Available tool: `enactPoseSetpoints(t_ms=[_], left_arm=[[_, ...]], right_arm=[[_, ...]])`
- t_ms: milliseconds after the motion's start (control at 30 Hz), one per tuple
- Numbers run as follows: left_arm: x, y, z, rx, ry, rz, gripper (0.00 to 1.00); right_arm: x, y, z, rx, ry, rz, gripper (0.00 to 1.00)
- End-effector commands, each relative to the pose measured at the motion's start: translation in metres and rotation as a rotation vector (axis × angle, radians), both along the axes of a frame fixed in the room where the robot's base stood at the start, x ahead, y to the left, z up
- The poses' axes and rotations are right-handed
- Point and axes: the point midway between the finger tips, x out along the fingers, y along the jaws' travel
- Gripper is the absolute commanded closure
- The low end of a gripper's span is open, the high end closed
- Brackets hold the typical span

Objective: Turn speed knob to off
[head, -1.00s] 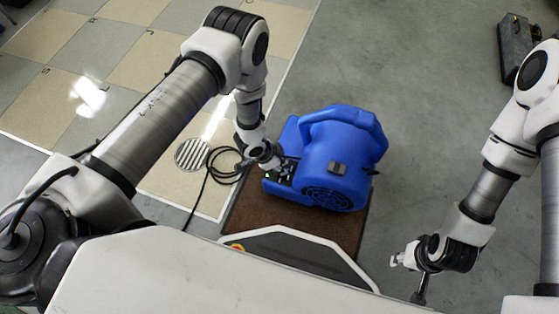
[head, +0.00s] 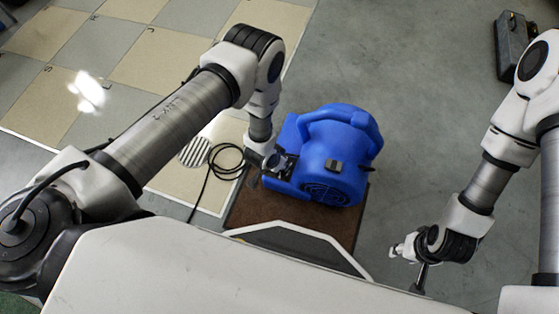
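The blue blower (head: 337,150) stands on a brown mat (head: 345,226) in the middle of the head view. Its low front-left part, with a dark control area, lies beside my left gripper (head: 276,168). The speed knob cannot be made out; my gripper and wrist cover that spot. My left gripper is at the blower's left side, and its fingers are too small and hidden to tell if they are open or shut. My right gripper (head: 406,252) hangs over bare floor to the right of the mat, away from the blower, with its fingers apart.
A black cable (head: 207,180) lies coiled on the floor left of the mat, near a round floor grate (head: 194,151). A dark grey box (head: 513,45) stands at the top right. Grey floor right of the blower is clear.

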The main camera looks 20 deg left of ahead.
Motion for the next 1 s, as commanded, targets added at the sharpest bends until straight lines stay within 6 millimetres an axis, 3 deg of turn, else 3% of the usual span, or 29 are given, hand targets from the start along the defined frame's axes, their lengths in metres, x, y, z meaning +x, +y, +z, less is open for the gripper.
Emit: enactPoseSetpoints(t_ms=[300,333,367,400,767,1000], left_arm=[[0.001,0.000,0.000,-0.002,-0.002,0.002,1.00],[0.001,0.000,0.000,-0.001,-0.002,0.001,0.55],[0.001,0.000,0.000,-0.001,-0.002,0.001,0.45],[0.001,0.000,0.000,-0.001,-0.002,0.001,0.42],[-0.001,0.001,0.007,0.000,-0.002,0.000,0.42],[-0.020,0.009,0.055,0.002,-0.001,-0.001,0.42]], right_arm=[[0.000,0.000,0.000,0.000,0.000,0.000,0.60],[0.000,0.000,0.000,0.000,0.000,0.000,0.60],[0.000,0.000,0.000,0.000,0.000,0.000,0.60],[0.000,0.000,0.000,0.000,0.000,0.000,0.60],[0.000,0.000,0.000,0.000,0.000,0.000,0.60],[0.000,0.000,0.000,0.000,0.000,0.000,0.60]])
